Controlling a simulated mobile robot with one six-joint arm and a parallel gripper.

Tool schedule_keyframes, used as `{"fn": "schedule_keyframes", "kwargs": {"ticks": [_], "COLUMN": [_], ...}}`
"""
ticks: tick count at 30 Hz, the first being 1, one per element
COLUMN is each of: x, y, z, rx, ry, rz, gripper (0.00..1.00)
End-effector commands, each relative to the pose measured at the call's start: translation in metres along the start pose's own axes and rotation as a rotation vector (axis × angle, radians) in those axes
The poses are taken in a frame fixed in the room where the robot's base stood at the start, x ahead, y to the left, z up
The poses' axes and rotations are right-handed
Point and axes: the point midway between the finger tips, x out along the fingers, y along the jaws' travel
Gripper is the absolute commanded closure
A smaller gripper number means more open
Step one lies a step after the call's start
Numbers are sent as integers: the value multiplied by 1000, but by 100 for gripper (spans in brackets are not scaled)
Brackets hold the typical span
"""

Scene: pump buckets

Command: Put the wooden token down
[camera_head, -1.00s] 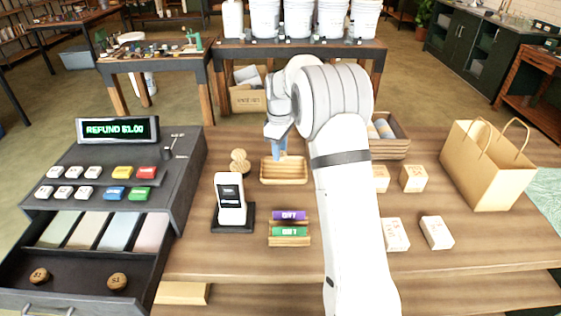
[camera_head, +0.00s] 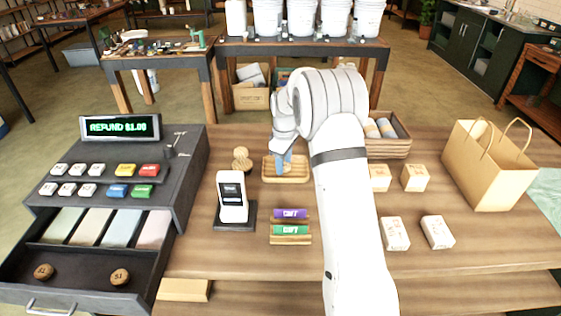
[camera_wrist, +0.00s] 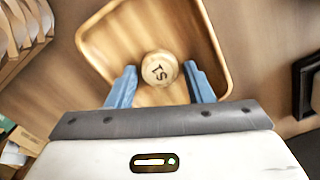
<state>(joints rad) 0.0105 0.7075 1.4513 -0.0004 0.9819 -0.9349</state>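The round wooden token (camera_wrist: 160,68), marked $1, lies in the wooden tray (camera_wrist: 215,35) in the wrist view. My gripper (camera_wrist: 161,82) has its two blue fingers on either side of the token, with a visible gap on each side, so it is open. In the head view my gripper (camera_head: 285,168) is low over the small wooden tray (camera_head: 304,178). The token is not clearly visible there, hidden by the fingers.
A card reader (camera_head: 232,197) and round wooden pieces (camera_head: 241,158) stand left of the tray. The gift card holder (camera_head: 290,239) is in front. The register (camera_head: 120,150) reads REFUND $1.00; its open drawer (camera_head: 80,262) holds two tokens. Small boxes (camera_head: 415,178) and a paper bag (camera_head: 487,170) are at right.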

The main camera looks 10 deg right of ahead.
Motion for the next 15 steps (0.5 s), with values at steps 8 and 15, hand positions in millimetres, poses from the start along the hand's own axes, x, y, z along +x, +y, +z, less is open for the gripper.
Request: {"fn": "schedule_keyframes", "kwargs": {"ticks": [8,15], "x": [0,-16], "y": [0,1], "z": [0,0], "rx": [1,1], "ry": [0,2], "rz": [0,3], "gripper": [44,44]}}
